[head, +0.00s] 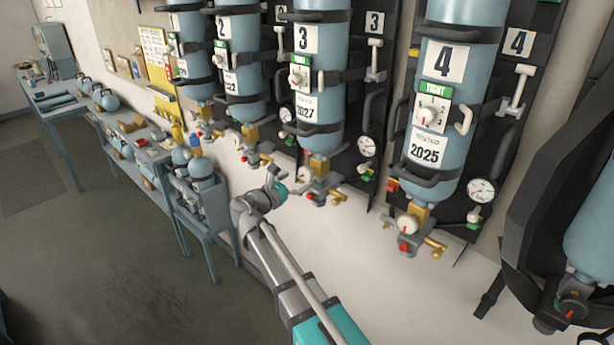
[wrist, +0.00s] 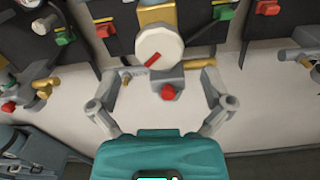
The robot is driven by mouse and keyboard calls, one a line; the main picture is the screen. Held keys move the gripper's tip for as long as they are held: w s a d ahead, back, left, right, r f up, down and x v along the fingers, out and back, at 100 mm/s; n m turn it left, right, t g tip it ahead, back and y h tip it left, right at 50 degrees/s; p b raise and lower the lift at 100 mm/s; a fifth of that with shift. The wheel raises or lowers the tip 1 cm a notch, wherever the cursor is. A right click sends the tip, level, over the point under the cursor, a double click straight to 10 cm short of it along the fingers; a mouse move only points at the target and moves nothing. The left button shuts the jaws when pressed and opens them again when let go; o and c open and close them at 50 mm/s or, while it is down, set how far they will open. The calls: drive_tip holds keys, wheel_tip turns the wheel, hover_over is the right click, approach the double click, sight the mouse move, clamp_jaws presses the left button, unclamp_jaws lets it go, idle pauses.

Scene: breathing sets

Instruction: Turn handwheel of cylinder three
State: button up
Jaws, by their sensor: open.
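Cylinder three (head: 318,85) is a blue upright bottle with a "3" label, in the middle of the head view. Its valve at the bottom has a white handwheel (head: 304,175). My gripper (head: 277,178) is just left of this valve in the head view. In the wrist view a white round handwheel (wrist: 159,47) with a red mark faces me, below a brass neck. No number shows there, but the head view fits cylinder three. My gripper (wrist: 160,84) is open, one finger on each side of the valve body and below the wheel. I cannot tell whether it touches anything.
A red knob (wrist: 168,92) and brass side outlets sit just below the wheel. Cylinder four (head: 447,130) hangs to the right with a gauge (head: 482,190). Cylinder two (head: 240,80) hangs to the left. A blue bench (head: 165,165) stands at the left; the floor (head: 110,260) before it is clear.

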sight(304, 176)
drive_tip(key=shift+x, duration=2.1)
drive_tip(key=c, duration=1)
drive_tip(key=shift+d, duration=0.15)
drive_tip(key=shift+c, duration=0.5)
drive_tip(key=shift+m, duration=0.3)
